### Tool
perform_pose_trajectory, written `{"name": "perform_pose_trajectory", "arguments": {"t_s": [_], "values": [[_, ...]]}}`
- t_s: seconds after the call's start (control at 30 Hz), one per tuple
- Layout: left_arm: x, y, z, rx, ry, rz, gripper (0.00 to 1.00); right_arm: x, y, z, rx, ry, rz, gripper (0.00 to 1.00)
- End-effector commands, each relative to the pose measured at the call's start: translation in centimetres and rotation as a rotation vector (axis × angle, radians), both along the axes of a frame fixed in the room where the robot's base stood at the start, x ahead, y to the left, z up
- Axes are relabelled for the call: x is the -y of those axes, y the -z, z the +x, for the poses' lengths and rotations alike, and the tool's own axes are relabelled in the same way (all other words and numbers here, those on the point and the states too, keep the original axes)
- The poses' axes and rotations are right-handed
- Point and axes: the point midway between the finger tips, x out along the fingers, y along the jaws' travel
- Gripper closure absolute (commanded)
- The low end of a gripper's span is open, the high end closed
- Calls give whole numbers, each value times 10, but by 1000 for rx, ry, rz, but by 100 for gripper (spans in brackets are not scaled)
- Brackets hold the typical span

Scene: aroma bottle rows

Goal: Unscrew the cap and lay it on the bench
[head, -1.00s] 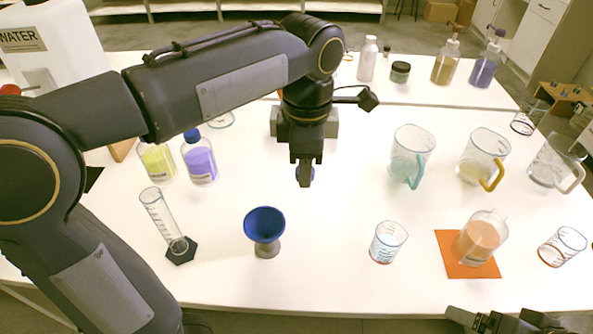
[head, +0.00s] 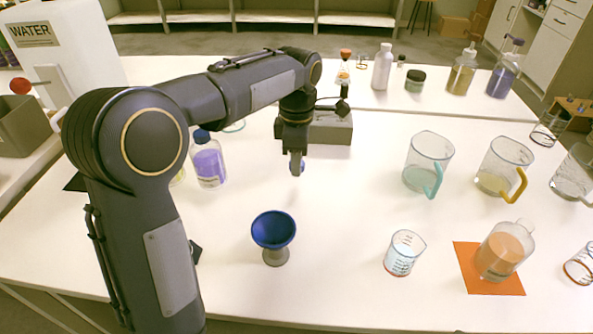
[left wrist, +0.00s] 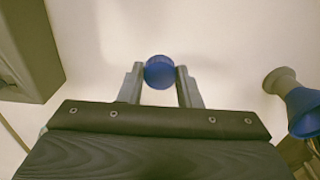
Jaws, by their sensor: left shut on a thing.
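My left gripper (head: 297,168) is shut on a round blue cap (left wrist: 159,72), which sits between its two fingertips in the left wrist view. In the head view only a sliver of the cap shows beside the fingers. The gripper points down over a clear part of the white bench (head: 345,200); I cannot tell whether the cap touches it. A bottle of orange liquid (head: 500,254) stands on an orange mat (head: 467,262) at the right, its neck without a cap. A bottle of purple liquid (head: 209,165) at the left wears a blue cap. My right gripper is out of view.
A blue funnel on a grey stand (head: 273,232) is in front of the gripper. A grey block-like device (head: 330,128) is just behind it. A small beaker (head: 404,253) and handled jugs (head: 428,165) stand to the right. My left arm hides the left bench.

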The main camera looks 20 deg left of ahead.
Motion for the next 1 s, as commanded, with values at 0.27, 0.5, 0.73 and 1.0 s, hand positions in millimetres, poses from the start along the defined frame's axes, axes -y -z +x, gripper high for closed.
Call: {"name": "perform_pose_trajectory", "arguments": {"t_s": [0.27,0.5,0.73,1.0], "values": [[-3,37,4,-2,0,0,97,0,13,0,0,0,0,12],[-3,37,4,-1,-1,0,97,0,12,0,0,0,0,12],[-3,40,4,-1,0,0,57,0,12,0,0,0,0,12],[-3,40,4,-1,-1,0,47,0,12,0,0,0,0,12]]}}
